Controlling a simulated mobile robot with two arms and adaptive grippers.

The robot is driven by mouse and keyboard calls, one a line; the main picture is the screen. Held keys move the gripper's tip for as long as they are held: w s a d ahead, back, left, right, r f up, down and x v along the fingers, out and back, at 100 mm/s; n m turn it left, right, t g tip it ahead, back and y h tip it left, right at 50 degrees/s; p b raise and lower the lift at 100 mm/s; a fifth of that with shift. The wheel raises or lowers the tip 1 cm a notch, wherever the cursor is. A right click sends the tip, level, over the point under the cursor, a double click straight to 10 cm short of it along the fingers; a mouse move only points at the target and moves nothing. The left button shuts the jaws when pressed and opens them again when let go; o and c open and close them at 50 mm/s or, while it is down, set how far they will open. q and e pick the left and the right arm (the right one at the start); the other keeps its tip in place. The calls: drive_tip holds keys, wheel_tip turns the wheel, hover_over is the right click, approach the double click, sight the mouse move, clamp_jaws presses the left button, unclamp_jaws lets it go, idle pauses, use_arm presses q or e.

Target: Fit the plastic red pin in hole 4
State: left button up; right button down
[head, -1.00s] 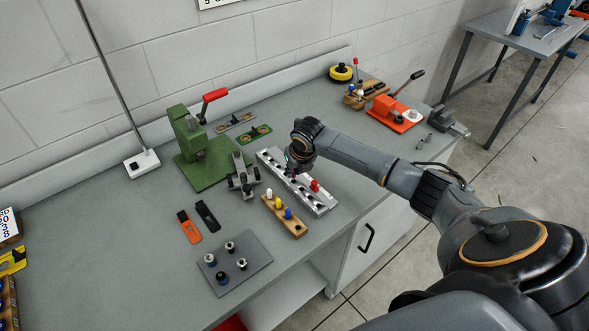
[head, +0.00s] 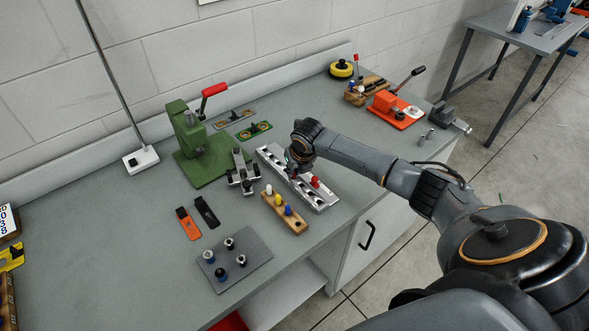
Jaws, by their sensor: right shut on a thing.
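A long silver metal block (head: 270,153) with a row of holes lies on the grey bench. My left gripper is not in view.
A wooden rack (head: 295,226) with white, yellow and blue pins lies in front of the block. A grey clamp-like fixture (head: 242,172) and green press (head: 197,150) stand to the left. A grey plate (head: 250,270) with several pegs lies at the front.

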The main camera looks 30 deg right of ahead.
drive_tip(key=shift+f, duration=0.25)
drive_tip(key=c, duration=1.3)
unclamp_jaws()
drive_tip(key=shift+r, duration=0.1)
drive_tip(key=shift+s+r, duration=0.15)
drive_tip(key=shift+r, duration=0.35)
drive_tip(key=v, duration=1.1)
drive_tip(key=shift+a, duration=0.1)
